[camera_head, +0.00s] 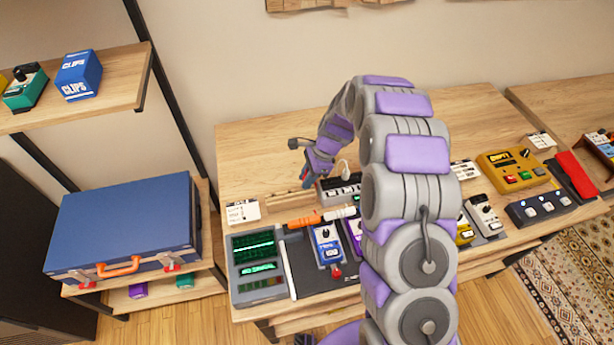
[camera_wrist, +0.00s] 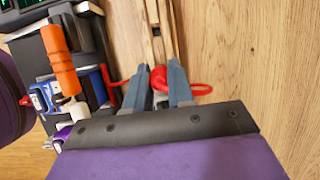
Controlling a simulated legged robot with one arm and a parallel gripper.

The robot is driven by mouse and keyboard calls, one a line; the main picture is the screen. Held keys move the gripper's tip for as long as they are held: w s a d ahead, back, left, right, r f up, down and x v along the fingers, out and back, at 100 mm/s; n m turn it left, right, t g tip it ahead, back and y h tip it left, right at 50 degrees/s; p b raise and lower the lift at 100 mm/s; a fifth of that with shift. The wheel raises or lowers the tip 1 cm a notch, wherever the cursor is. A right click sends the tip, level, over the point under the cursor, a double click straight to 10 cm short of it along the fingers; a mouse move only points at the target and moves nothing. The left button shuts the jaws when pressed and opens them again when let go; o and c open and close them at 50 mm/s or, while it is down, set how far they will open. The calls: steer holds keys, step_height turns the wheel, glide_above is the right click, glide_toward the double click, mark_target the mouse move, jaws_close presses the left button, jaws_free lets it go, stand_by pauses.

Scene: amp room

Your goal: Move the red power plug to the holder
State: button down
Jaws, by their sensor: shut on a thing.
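My gripper (camera_wrist: 162,72) is shut on the red power plug (camera_wrist: 160,97), which shows as red between its two blue-grey fingers in the wrist view. Red cable (camera_wrist: 200,90) loops out on both sides of the fingers. Most of the plug is hidden by the fingers. A slotted wooden strip, which looks like the holder (camera_wrist: 155,18), lies just beyond the fingertips. In the head view my gripper (camera_head: 308,183) is low over the table near the same wooden holder (camera_head: 285,199). The plug cannot be made out there.
The wooden table (camera_head: 255,150) is clear behind the gripper. A blue case (camera_head: 125,222) stands at left.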

steer(key=shift+f+p, duration=0.4)
steer(key=shift+p, duration=0.45)
stand_by(0.7)
steer(key=shift+c, duration=2.4)
jaws_free()
steer(key=shift+r, duration=0.2)
steer(key=shift+r+p, duration=2.55)
steer(key=shift+r, duration=0.8)
